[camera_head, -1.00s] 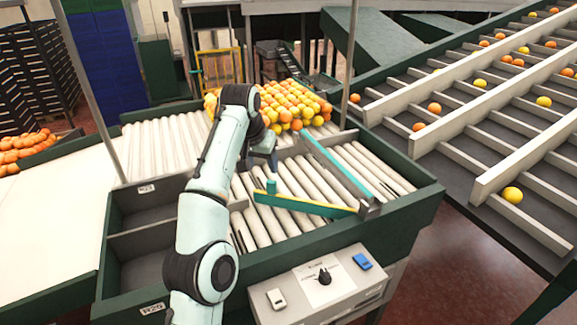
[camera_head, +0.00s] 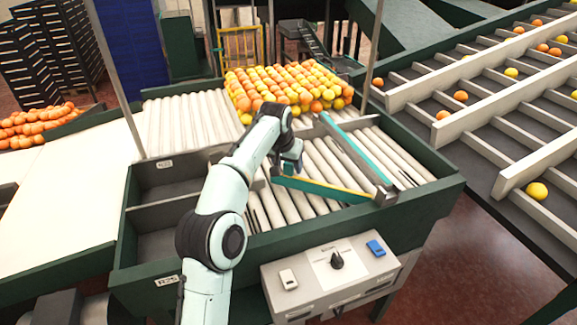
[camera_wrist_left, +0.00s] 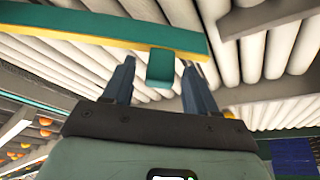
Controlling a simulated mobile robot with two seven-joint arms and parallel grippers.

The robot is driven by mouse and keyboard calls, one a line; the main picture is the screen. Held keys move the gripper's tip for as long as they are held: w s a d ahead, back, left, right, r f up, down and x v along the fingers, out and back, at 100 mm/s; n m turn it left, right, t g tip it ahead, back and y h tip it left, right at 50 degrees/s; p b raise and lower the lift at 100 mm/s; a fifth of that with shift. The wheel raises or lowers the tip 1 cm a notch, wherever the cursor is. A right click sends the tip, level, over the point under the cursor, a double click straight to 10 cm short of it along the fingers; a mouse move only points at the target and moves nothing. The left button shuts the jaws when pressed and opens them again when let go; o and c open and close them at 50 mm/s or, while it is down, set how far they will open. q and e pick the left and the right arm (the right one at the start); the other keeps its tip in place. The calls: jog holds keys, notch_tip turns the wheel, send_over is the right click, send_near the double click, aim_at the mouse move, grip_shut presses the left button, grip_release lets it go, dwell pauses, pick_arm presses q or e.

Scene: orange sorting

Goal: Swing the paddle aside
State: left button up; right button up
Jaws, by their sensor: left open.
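The paddle (camera_head: 322,189) is a long bar, teal on top with a yellow side, lying across the rollers from a grey bracket at its right end. In the left wrist view the paddle (camera_wrist_left: 95,27) crosses the upper left, with a teal peg (camera_wrist_left: 160,68) at its end. My left gripper (camera_head: 283,169) is at the paddle's left end; the arm partly hides this spot in the head view. In the left wrist view the open fingers (camera_wrist_left: 163,75) stand on either side of the peg, with gaps visible on both sides. My right gripper is not in view.
White rollers (camera_head: 190,124) form the table bed, inside a green frame. A pile of oranges and yellow fruit (camera_head: 290,85) sits behind. A second teal-edged rail (camera_head: 350,148) runs back from the bracket. A control box (camera_head: 330,265) with a knob stands in front. Grey bins (camera_head: 165,175) lie left.

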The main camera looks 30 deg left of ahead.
pick_arm(q)
jog(key=shift+w+f, duration=0.3)
jog(key=shift+f, duration=0.3)
